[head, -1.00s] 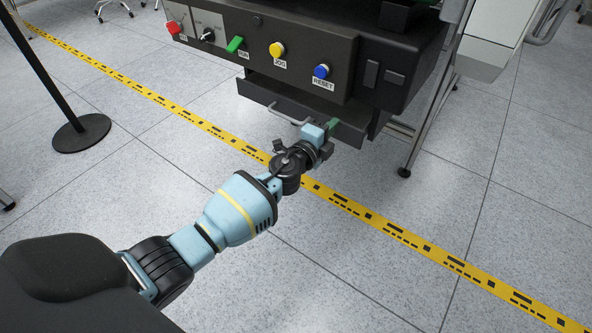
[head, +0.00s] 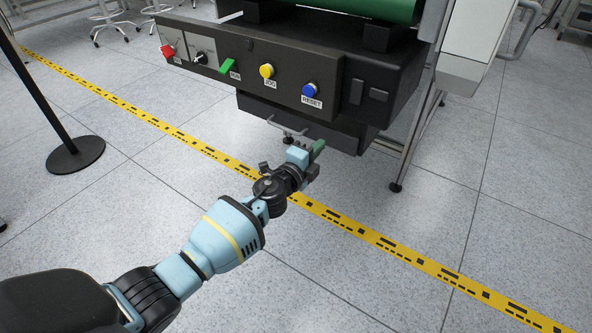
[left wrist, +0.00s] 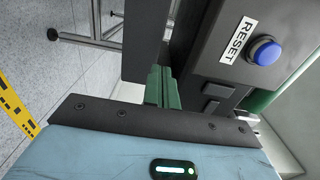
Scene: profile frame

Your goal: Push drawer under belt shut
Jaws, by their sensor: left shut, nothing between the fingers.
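The dark drawer (head: 338,139) sits under the belt machine's control panel, its front close beneath the panel. Its grey bar handle (head: 287,128) faces me. Whether a small gap is left behind the front cannot be told. My left gripper (head: 318,148) is shut and empty, its green fingertips just in front of the drawer's lower edge, right of the handle. In the left wrist view the green fingers (left wrist: 158,88) point toward the dark drawer front (left wrist: 146,42); contact cannot be told. My right gripper is not in view.
Above the drawer, the control panel (head: 333,79) carries a red knob, a green switch, a yellow button and a blue reset button (head: 309,90). The green belt (head: 370,8) is above. A black post base (head: 76,155) stands left. Yellow tape (head: 350,229) crosses open floor.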

